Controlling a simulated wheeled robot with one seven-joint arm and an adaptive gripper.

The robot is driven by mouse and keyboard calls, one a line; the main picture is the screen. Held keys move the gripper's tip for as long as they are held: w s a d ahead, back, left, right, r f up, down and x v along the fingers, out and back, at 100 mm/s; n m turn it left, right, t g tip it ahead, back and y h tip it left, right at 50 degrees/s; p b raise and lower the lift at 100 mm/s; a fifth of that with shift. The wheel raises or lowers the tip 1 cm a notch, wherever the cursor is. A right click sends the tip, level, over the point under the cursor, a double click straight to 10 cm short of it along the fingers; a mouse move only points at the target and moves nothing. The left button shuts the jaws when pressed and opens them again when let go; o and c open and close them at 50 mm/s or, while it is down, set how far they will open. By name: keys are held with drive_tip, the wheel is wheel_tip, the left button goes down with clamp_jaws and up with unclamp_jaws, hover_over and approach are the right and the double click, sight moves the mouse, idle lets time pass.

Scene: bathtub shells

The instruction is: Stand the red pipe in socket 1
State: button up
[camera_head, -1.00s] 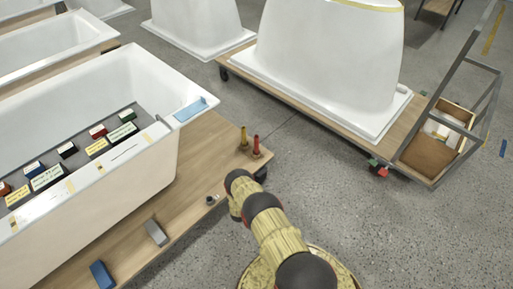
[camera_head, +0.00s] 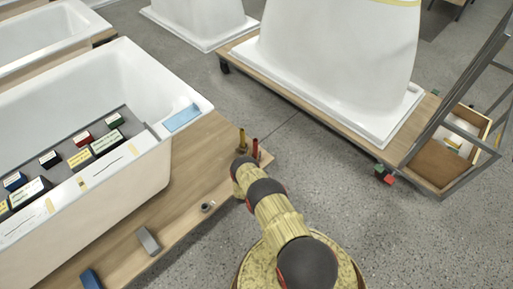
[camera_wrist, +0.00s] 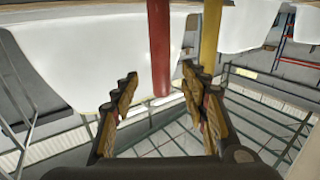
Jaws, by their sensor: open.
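The red pipe (camera_head: 255,149) stands upright near the corner of the wooden platform in the head view, right beside the yellow pipe (camera_head: 241,140). In the wrist view the red pipe (camera_wrist: 158,45) shows between the fingers of my gripper (camera_wrist: 160,76), which are spread on either side of it with gaps. I cannot tell how deep it lies between them. The yellow pipe (camera_wrist: 209,35) passes behind the right finger. In the head view my arm hides the gripper and part of the pipe bases. A small dark ring (camera_head: 207,206) lies on the platform; no socket number is readable.
A white bathtub (camera_head: 150,185) on the platform (camera_head: 190,190) holds a grey tray of labelled boxes. A blue block (camera_head: 91,279) and a grey block (camera_head: 149,240) lie in front. A trolley (camera_head: 345,135) with upturned tub shells stands at right. Concrete floor between is clear.

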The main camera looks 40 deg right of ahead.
sight(255, 146)
drive_tip(key=b+x, duration=0.1)
drive_tip(key=x, duration=0.1)
drive_tip(key=b+x, duration=0.1)
drive_tip(key=x, duration=0.1)
drive_tip(key=b+x, duration=0.1)
drive_tip(key=x, duration=0.1)
drive_tip(key=shift+w+d+r, duration=0.3)
drive_tip(key=shift+r, duration=0.05)
drive_tip(key=shift+c, duration=0.5)
clamp_jaws()
